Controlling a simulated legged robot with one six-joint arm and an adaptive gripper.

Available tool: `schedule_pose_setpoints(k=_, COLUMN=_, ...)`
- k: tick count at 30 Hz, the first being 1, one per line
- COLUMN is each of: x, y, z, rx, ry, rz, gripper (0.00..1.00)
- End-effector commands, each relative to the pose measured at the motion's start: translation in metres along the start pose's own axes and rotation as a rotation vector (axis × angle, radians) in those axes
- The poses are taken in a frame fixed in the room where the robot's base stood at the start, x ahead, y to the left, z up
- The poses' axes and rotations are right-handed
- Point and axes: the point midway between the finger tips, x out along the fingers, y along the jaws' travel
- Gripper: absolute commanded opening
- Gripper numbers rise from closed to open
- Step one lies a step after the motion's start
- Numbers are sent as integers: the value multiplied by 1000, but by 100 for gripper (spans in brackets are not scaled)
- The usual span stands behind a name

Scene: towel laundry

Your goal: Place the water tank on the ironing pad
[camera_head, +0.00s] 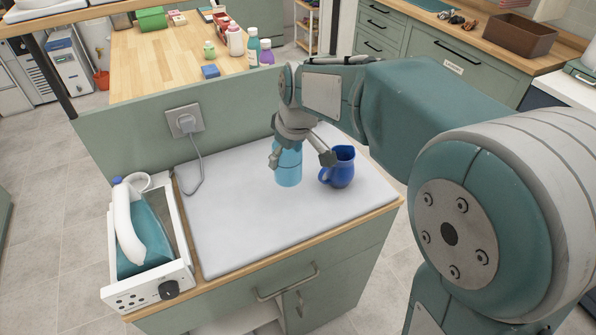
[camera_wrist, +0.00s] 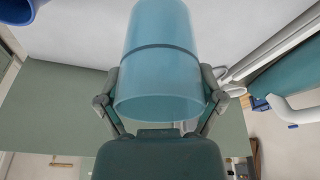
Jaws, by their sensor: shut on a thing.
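The water tank (camera_head: 288,168) is a translucent light-blue cylinder, upright over the ironing pad. My gripper (camera_head: 300,158) comes down from above and is shut on it, with one finger on each side. In the wrist view the tank (camera_wrist: 158,70) fills the space between my gripper's fingers (camera_wrist: 162,95). The ironing pad (camera_head: 235,225) is a flat pale-grey sheet on the cabinet top. I cannot tell whether the tank's base touches the pad or hangs just above it.
A dark-blue jug (camera_head: 342,168) stands on the pad close to the tank's right. The steam iron station (camera_head: 148,245) stands at the pad's left. A corded wall plug (camera_head: 185,122) is behind. The pad's front and left are clear.

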Motion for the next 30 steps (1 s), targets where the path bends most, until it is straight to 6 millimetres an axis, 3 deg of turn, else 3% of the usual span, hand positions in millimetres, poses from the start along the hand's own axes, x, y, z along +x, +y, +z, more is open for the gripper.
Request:
schedule_pose_setpoints(k=6, x=35, y=27, z=11, rx=2, ry=-4, rz=-3, gripper=39)
schedule_pose_setpoints(k=14, x=52, y=41, z=16, rx=1, ry=-5, rz=-2, gripper=39)
schedule_pose_setpoints(k=19, x=78, y=40, z=22, rx=-1, ry=-5, rz=-4, gripper=39)
schedule_pose_setpoints(k=29, x=83, y=40, z=23, rx=-1, ry=-3, rz=-1, gripper=39)
schedule_pose_setpoints(k=30, x=82, y=40, z=23, rx=-1, ry=-2, rz=-1, gripper=100)
